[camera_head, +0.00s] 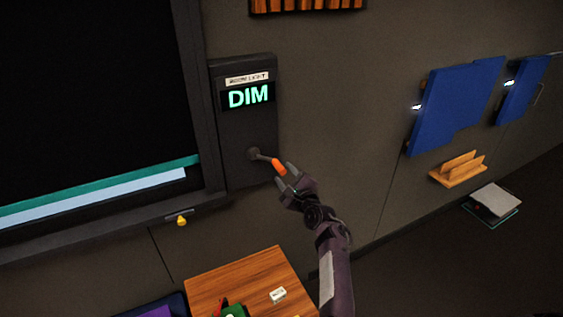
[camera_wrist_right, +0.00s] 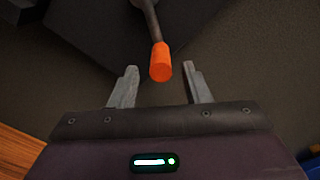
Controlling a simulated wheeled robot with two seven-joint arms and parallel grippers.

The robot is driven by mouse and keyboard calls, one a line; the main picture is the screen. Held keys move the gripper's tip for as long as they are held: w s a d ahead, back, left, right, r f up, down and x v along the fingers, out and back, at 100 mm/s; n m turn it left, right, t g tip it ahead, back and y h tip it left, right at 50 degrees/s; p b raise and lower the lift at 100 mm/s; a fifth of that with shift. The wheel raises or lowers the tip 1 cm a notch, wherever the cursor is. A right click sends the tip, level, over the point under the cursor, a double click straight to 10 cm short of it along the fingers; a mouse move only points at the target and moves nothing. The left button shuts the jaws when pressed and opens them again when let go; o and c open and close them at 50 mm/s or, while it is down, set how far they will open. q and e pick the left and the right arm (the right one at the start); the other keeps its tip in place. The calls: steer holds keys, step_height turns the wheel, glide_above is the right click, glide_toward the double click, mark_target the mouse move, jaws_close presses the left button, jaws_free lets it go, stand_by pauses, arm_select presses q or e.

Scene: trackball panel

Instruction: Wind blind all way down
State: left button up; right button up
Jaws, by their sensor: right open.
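The blind (camera_head: 95,90) is a large dark sheet at the left of the head view. A teal strip (camera_head: 100,192) and a pale blue strip (camera_head: 95,198) show below its lower part. A dark panel (camera_head: 232,140) right of the frame has a lit display (camera_head: 248,95) reading "DIM". A crank with an orange knob (camera_head: 279,168) sticks out from the panel's lower part. My right gripper (camera_head: 287,178) is open at the knob; in the wrist view the orange knob (camera_wrist_right: 160,62) lies between and just beyond the fingertips (camera_wrist_right: 160,70). My left gripper is not in view.
A small yellow pull (camera_head: 181,220) hangs below the frame. A wooden table (camera_head: 235,275) with a small white block (camera_head: 278,294) stands below. Blue boards (camera_head: 450,105) and a wooden shelf (camera_head: 458,172) are on the wall at right. Bare wall lies between.

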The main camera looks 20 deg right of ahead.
arm_select(q)
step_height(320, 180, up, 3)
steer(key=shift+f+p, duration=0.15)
steer(key=shift+p, duration=0.7)
arm_select(e)
steer(key=s, duration=0.3)
steer(key=shift+d, duration=0.1)
steer(key=shift+f, duration=0.1)
